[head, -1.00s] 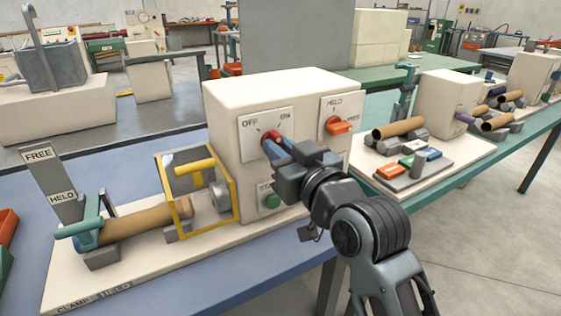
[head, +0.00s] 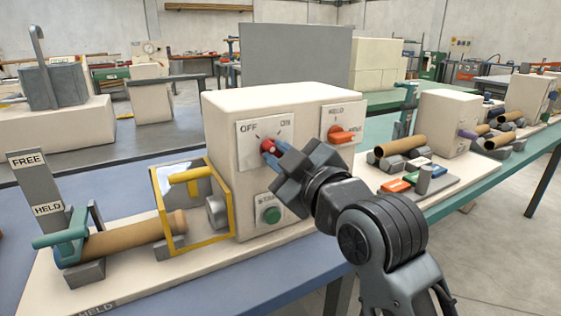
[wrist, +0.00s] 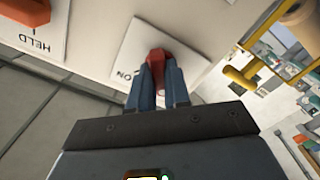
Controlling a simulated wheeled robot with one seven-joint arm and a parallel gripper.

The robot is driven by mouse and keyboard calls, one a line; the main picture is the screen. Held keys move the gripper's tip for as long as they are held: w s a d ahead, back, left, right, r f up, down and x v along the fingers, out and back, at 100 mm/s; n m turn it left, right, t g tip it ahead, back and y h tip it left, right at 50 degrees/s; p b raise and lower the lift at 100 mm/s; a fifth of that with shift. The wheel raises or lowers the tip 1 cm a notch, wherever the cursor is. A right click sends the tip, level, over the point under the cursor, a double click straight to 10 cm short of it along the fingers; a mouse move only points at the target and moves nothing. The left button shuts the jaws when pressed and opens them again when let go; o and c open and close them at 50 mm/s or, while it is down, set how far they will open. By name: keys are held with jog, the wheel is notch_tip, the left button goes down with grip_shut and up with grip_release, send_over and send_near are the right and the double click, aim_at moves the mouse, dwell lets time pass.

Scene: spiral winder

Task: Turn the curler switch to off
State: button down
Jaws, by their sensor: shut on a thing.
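The curler switch is a red knob (head: 268,146) on a white plate (head: 246,158) marked OFF at left and ON at right, on the front of the cream machine box (head: 225,110). My gripper (head: 273,150) reaches in from the right, its blue fingers shut on the knob. In the wrist view the red knob (wrist: 158,60) sits between the two fingers (wrist: 160,85), with ON partly visible beside them and OFF not readable. The fingers hide part of the knob, and I cannot tell exactly which mark it points to.
An orange knob (head: 341,134) on a HELD plate is to the right of the switch. A green button (head: 271,215) is below. A yellow-framed guard (head: 162,210) and a brown tube (head: 120,238) in a teal clamp (head: 62,237) are at left.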

dwell(0.5)
jog(key=c, duration=1.1)
grip_release()
jog(key=shift+v, duration=3.9)
jog(key=s+d+f+m+t+h+p, duration=0.1)
jog(key=s+d+f+m+h+p, duration=0.15)
jog(key=s+d+f+m, duration=0.4)
jog(key=s+d+f+m+h+p, duration=0.2)
jog(key=s+d+f+m+h, duration=0.25)
jog(key=s+f, duration=0.45)
jog(key=s+d+r+m+h+p, duration=0.1)
jog(key=s+d, duration=0.2)
jog(key=s, duration=0.5)
jog(key=s+d+r+m+h+p, duration=0.1)
jog(key=s+d, duration=0.2)
jog(key=s, duration=0.5)
jog(key=s+d+r+m+g+h+p, duration=0.1)
jog(key=s+d, duration=0.3)
jog(key=s, duration=0.4)
jog(key=shift+s+d+r+m+p, duration=0.1)
jog(key=shift+s+r+m+p, duration=0.15)
jog(key=shift+r+m+p, duration=0.25)
